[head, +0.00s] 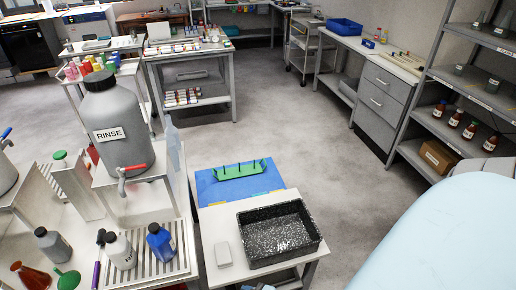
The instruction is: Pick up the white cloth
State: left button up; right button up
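A small pale folded rectangle (223,254), which looks like the white cloth, lies flat on the white table (212,222) at the lower middle of the head view. It sits just left of a black speckled tray (262,262), with a narrow gap between them. Neither gripper shows in the head view, and nothing is seen touching the cloth.
A blue mat (208,188) with a green rack (238,170) lies behind the tray. Left stands a large grey RINSE container (112,122) with a red tap, above bottles on a slatted rack (176,262). A large pale blue surface (450,245) fills the lower right.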

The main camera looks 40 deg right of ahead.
aim_at(224, 259)
jog(key=z, duration=0.9)
jog(key=i, duration=0.5)
